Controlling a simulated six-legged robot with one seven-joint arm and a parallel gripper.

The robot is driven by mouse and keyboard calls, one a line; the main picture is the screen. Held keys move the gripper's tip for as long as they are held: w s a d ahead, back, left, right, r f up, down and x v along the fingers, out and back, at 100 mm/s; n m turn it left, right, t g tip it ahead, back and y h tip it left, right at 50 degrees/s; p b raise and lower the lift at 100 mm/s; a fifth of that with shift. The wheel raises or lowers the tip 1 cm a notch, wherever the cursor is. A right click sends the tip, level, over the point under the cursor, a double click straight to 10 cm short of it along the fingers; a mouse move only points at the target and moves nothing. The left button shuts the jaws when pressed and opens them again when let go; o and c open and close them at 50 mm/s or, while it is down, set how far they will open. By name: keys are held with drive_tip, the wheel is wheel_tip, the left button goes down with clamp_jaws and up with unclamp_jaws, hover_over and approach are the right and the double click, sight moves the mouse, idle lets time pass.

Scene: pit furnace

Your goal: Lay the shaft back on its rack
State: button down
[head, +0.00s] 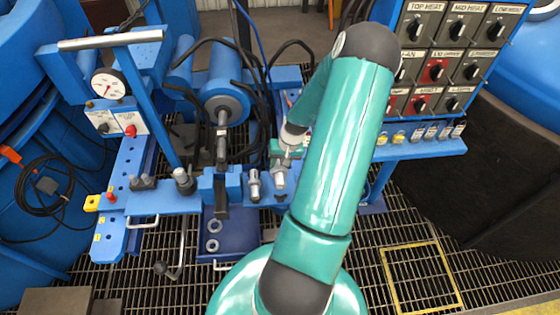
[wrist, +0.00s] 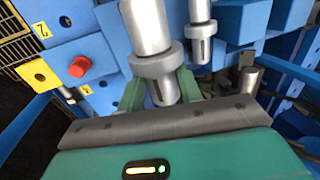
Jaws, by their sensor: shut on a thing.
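The shaft (wrist: 152,30) is a grey metal cylinder with a wide collar and a slotted end. In the wrist view it sits between the two green fingers of my gripper (wrist: 161,90), which is shut on it. In the head view the same shaft (head: 280,177) shows below my gripper (head: 283,155), at the blue rack beam (head: 205,205). I cannot tell whether it touches the rack. A similar shaft (head: 254,186) stands just to its left, and it also shows in the wrist view (wrist: 200,28). My arm hides part of the rack's right side.
A blue cylinder (head: 222,92) with black hoses stands behind the rack. A switch panel (head: 450,55) and a shelf with padlocks (head: 415,147) are at the right. A gauge post (head: 150,95) stands at the left. Open grating (head: 350,285) lies in front.

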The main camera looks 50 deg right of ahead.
drive_tip(key=shift+s+d+x, duration=0.15)
drive_tip(key=shift+x, duration=0.75)
drive_tip(key=shift+s+d+x, duration=0.15)
drive_tip(key=shift+x, duration=0.8)
drive_tip(key=shift+f, duration=0.75)
idle(0.3)
drive_tip(key=c, duration=0.9)
unclamp_jaws()
drive_tip(key=v, duration=1.3)
drive_tip(key=shift+s+d+r, duration=0.1)
drive_tip(key=shift+s+r, duration=0.05)
drive_tip(key=shift+r, duration=0.25)
